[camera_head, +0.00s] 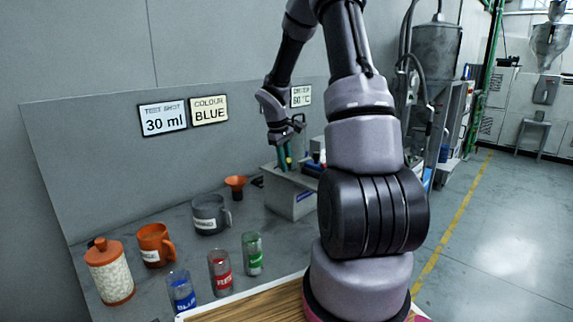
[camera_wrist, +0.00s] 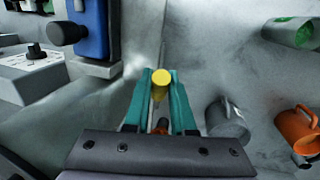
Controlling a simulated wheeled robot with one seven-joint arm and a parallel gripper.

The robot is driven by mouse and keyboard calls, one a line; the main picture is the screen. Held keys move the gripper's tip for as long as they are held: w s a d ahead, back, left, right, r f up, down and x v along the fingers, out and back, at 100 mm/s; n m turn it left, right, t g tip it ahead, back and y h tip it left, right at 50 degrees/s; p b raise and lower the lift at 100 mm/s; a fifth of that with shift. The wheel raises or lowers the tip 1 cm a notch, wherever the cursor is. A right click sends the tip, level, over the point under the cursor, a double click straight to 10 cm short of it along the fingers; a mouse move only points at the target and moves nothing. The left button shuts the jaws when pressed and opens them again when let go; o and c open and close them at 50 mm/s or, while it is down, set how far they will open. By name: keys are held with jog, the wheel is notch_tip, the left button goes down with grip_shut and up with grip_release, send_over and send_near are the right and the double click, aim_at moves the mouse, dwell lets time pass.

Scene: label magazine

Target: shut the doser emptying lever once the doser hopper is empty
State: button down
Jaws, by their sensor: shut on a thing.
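My gripper (camera_wrist: 161,80) has teal fingers and is shut on a yellow round-ended piece (camera_wrist: 161,77). The piece looks like the knob of the doser emptying lever, but its link to the doser is hidden. In the head view my gripper (camera_head: 285,163) is at the grey box-shaped unit (camera_head: 290,198) at the back of the bench. In the wrist view a blue upright body (camera_wrist: 92,28) with a black knob (camera_wrist: 68,33) stands to the left of the fingers. I cannot make out the doser hopper or its contents.
An orange funnel (camera_head: 235,186), a grey mug (camera_head: 209,214), an orange mug (camera_head: 155,243) and a lidded jar (camera_head: 109,272) stand on the bench. Blue (camera_head: 181,291), red (camera_head: 220,272) and green (camera_head: 252,253) labelled containers stand nearer. Signs read "30 ml" (camera_head: 163,119) and "BLUE" (camera_head: 209,111).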

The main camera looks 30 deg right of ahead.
jog(key=shift+w+a+r+g+h, duration=0.2)
jog(key=shift+w+r+g, duration=0.15)
jog(key=shift+g, duration=0.25)
jog(key=shift+w+a+r+g+h, duration=0.2)
jog(key=shift+w+r+g, duration=0.15)
jog(key=shift+g, duration=0.25)
jog(key=g, duration=0.1)
jog(key=w+r+g+h, duration=0.1)
jog(key=shift+w+a+n+g, duration=0.15)
jog(key=shift+w+n+g, duration=0.15)
jog(key=shift+n, duration=0.1)
jog(key=shift+w+a+r+n+g+h, duration=0.1)
jog(key=shift+w+a+r+g+h, duration=0.1)
jog(key=shift+w+g+h, duration=0.5)
jog(key=shift+w+a+r+n+g+h, duration=0.15)
jog(key=shift+w+g, duration=0.25)
jog(key=shift+g, duration=0.55)
jog(key=shift+w+a+r+n+g+h, duration=0.1)
jog(key=shift+w+a+r+g+h, duration=0.2)
jog(key=shift+w+g, duration=0.4)
jog(key=shift+s, duration=0.15)
jog(key=c, duration=0.8)
grip_release()
jog(key=shift+o, duration=0.2)
